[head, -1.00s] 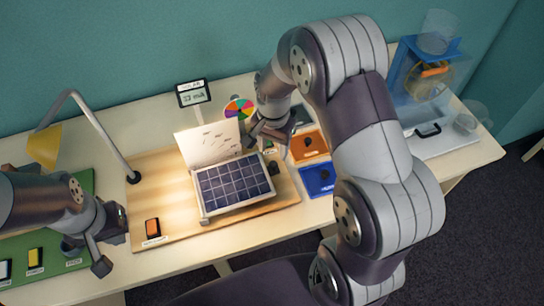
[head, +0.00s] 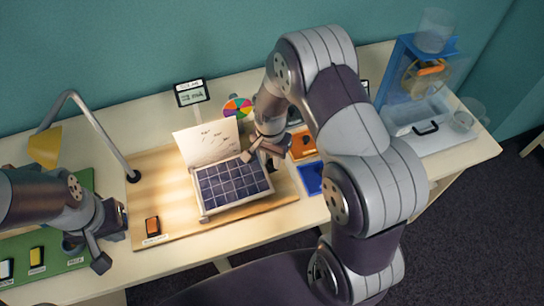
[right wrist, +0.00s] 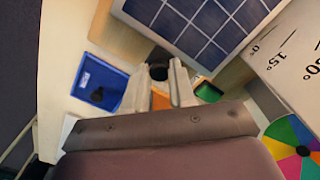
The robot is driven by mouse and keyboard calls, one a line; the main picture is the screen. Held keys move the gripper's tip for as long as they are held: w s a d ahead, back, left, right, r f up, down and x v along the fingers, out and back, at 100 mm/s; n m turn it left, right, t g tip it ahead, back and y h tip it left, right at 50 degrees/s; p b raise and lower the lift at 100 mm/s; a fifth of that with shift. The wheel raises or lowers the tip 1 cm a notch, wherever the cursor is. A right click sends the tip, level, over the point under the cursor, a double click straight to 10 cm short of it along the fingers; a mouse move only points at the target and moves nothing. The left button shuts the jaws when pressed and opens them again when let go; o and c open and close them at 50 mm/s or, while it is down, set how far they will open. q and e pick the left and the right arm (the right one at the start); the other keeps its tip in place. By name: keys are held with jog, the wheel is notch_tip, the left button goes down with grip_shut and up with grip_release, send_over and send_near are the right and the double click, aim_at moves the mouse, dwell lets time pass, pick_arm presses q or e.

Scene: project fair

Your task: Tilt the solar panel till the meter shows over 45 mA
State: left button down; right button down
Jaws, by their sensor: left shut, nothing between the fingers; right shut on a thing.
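The solar panel (head: 232,186) is a dark blue grid in a pale frame on a wooden board, beside an upright white angle card (head: 210,146). It also shows in the right wrist view (right wrist: 205,25), near the card's degree marks (right wrist: 290,60). The meter (head: 192,93) stands behind; its mA digits are too blurred to read surely. My right gripper (head: 262,151) is at the panel's right back side, shut on a black knob (right wrist: 158,57) beside the panel edge. My left gripper (head: 102,258) is shut and empty over the green mat, away from the panel.
An orange switch (head: 152,226) sits at the board's front left. Blue (head: 311,179) and orange (head: 303,145) trays, a colour wheel (head: 238,107) and a blue water-wheel stand (head: 405,70) are nearby.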

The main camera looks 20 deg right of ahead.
jog(key=r, duration=0.1)
jog(key=a+r+h, duration=0.1)
jog(key=r+h, duration=0.1)
jog(key=shift+a+r, duration=0.3)
jog(key=shift+a, duration=0.05)
jog(key=shift+a+r, duration=0.1)
jog(key=shift+r, duration=0.35)
jog(key=c, duration=0.9)
grip_release()
jog(key=shift+c, duration=0.2)
